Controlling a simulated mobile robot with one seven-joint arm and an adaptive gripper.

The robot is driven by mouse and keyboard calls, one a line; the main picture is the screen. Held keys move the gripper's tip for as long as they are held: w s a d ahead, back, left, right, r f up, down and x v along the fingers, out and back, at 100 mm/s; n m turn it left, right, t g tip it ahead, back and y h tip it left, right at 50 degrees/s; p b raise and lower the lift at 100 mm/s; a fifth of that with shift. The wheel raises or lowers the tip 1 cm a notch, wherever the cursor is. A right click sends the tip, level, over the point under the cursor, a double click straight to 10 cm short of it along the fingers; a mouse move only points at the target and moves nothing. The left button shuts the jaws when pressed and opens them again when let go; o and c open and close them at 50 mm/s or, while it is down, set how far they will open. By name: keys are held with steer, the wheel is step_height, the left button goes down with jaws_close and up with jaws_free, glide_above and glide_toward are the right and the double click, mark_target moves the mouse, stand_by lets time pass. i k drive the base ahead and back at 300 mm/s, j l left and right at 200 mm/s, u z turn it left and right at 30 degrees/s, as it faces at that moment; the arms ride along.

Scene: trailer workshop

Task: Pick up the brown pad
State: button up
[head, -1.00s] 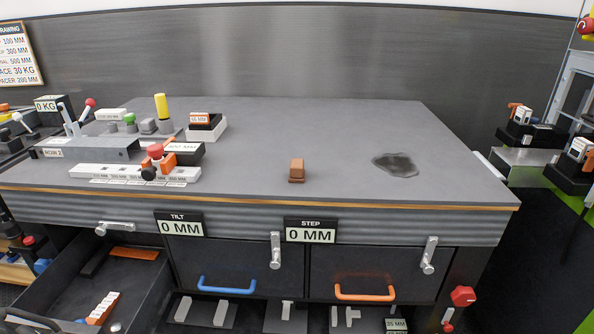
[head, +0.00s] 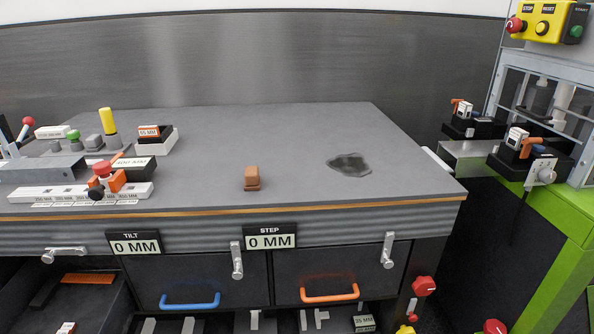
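A small brown block-like piece (head: 251,176) stands on the grey workbench top (head: 300,135), near the front edge and left of a dark patch. It looks like the brown pad, with a block-shaped upper part over a slightly wider base. Nothing touches it from the sides. My gripper is not in view.
A dark patch (head: 349,164) lies on the bench to the right. Fixtures with a red knob (head: 101,169) and a yellow cylinder (head: 107,121) fill the bench's left side. A green-framed machine (head: 560,215) stands at the right. The bench behind the brown piece is clear.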

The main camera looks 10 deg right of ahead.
mark_target(251, 178)
steer(key=i+j, duration=0.1)
steer(key=i, duration=0.4)
steer(key=i+j+z, duration=0.15)
steer(key=i, duration=0.35)
